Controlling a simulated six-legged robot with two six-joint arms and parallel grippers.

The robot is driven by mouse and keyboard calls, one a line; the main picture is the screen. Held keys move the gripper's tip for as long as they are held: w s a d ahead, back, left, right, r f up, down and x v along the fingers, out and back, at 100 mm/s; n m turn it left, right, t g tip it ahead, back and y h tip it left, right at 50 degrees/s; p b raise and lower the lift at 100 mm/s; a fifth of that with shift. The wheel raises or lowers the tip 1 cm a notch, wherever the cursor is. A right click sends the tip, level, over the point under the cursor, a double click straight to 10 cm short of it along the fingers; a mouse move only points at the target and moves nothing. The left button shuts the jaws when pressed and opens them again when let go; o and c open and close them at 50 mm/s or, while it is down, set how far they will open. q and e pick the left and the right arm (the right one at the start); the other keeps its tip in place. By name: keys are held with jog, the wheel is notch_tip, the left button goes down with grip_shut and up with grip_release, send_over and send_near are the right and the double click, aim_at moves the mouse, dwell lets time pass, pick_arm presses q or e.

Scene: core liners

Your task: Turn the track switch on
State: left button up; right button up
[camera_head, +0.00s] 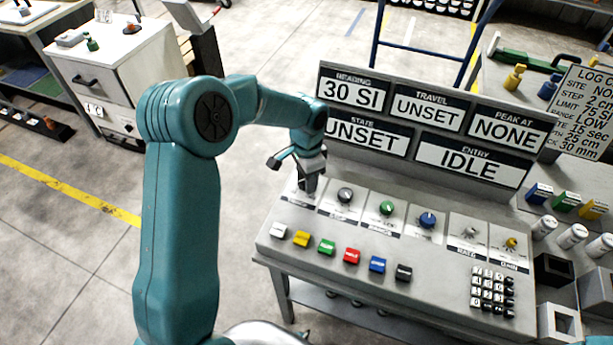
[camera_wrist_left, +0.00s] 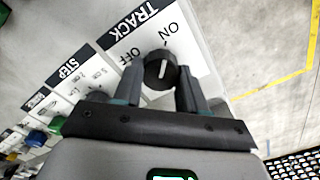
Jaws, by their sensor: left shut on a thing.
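The track switch is a round black knob (camera_wrist_left: 160,71) on a white panel marked TRACK, with ON above it and OFF to its upper left in the left wrist view. A white line on the knob runs nearly straight up and down in that view, its upper end towards ON. My left gripper (camera_head: 309,183) is at the left end of the console; its fingers (camera_wrist_left: 161,88) stand on either side of the knob and are shut on it. In the head view the gripper hides the knob. My right gripper is not in view.
The grey console (camera_head: 262,246) carries other knobs, including a green knob (camera_head: 387,208) and a blue knob (camera_head: 427,219), to the right. Coloured buttons, such as the red button (camera_head: 352,256), line its front. A display board (camera_head: 425,118) rises behind and reads UNSET and IDLE.

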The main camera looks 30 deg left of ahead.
pick_arm(q)
jog(key=shift+m, duration=0.4)
jog(key=o, duration=1.1)
jog(key=shift+w, duration=0.1)
jog(key=shift+c, duration=0.2)
jog(key=shift+r, duration=0.15)
notch_tip(320, 180, up, 16)
jog(key=shift+r, duration=0.1)
